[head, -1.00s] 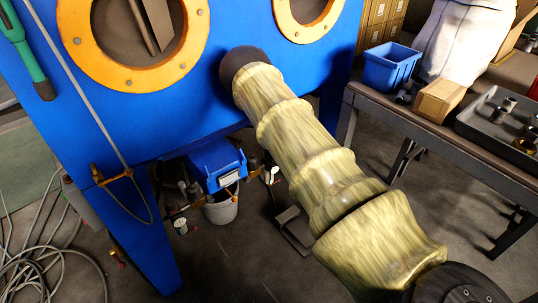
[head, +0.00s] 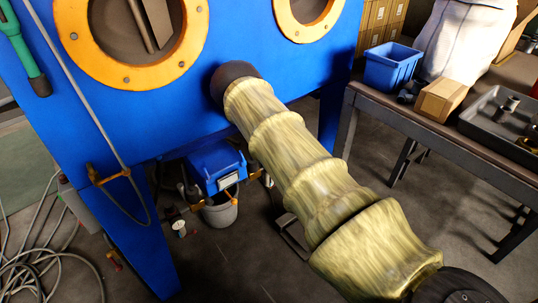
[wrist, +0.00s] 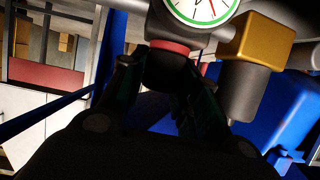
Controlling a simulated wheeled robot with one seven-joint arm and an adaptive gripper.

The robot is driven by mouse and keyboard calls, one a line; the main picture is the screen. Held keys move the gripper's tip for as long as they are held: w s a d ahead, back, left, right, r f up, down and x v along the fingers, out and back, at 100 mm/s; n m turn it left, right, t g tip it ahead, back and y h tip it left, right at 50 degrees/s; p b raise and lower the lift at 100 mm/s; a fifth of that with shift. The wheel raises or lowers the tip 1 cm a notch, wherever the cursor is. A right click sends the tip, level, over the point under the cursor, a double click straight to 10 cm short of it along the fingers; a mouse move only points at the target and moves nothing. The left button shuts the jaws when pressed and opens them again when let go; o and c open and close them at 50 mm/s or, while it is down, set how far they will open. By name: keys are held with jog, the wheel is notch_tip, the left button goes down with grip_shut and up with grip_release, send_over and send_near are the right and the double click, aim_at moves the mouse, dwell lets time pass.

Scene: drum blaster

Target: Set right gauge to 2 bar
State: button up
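In the wrist view, a regulator carries a white round gauge (wrist: 203,8) with a green rim and a red needle, cut off by the top edge. Its reading is not clear. Below the gauge is a dark knob (wrist: 160,72) under a red ring (wrist: 170,47). My gripper (wrist: 160,88) has its dark fingers apart, one on each side of the knob. I cannot tell whether they touch it. In the head view, my arm hides the gripper; a small white gauge (head: 179,228) shows low under the blue cabinet (head: 190,125).
A brass block (wrist: 252,40) with a grey bowl (wrist: 248,90) sits close right of the fingers.

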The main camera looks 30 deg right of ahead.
jog(key=c, duration=0.3)
jog(key=shift+r+y+p, duration=0.15)
jog(key=shift+y+p, duration=0.25)
jog(key=shift+d+n+y+p, duration=0.1)
jog(key=shift+n+y+p, duration=0.85)
jog(key=shift+n, duration=0.15)
jog(key=shift+n+g+y+p, duration=0.9)
jog(key=shift+n+g+y, duration=0.2)
jog(key=shift+n+y, duration=0.75)
jog(key=o, duration=1)
